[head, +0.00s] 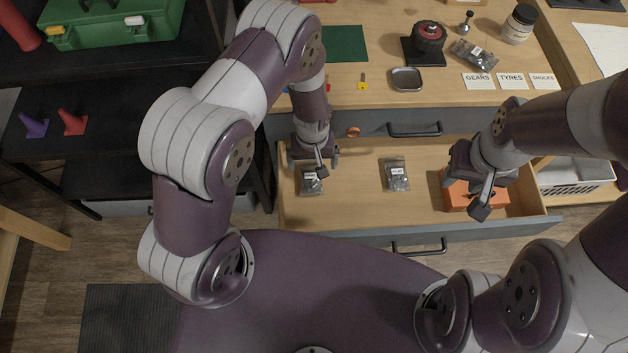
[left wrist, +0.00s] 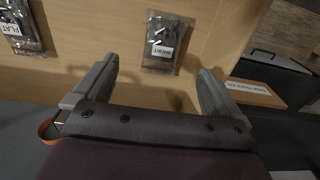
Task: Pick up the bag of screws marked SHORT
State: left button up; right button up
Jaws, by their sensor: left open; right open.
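The bag marked SHORT (left wrist: 161,42) is a small clear bag of dark screws with a white label, upside down in the left wrist view. It lies flat in the open drawer and shows in the head view (head: 311,186) just below my left gripper (head: 314,160). My left gripper is open and empty above the drawer. Its fingers stand either side of the bag's near end in the left wrist view (left wrist: 158,70), apart from it. A second bag, marked FLAT (left wrist: 22,25), lies farther right in the head view (head: 397,174). My right gripper (head: 474,196) is open and empty above an orange box.
The orange box (head: 455,194) sits at the drawer's right end. The drawer floor (head: 355,200) is bare between the bags. The worktop above holds a dark tray (head: 407,79), a jar (head: 519,24), another bag (head: 474,54) and label cards (head: 478,81).

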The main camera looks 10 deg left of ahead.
aim_at(311, 176)
pick_arm(q)
jog(key=f, duration=0.8)
jog(key=shift+w+a+f, duration=0.25)
jog(key=shift+a+f, duration=0.05)
jog(key=shift+a, duration=0.05)
jog(key=c, duration=1.1)
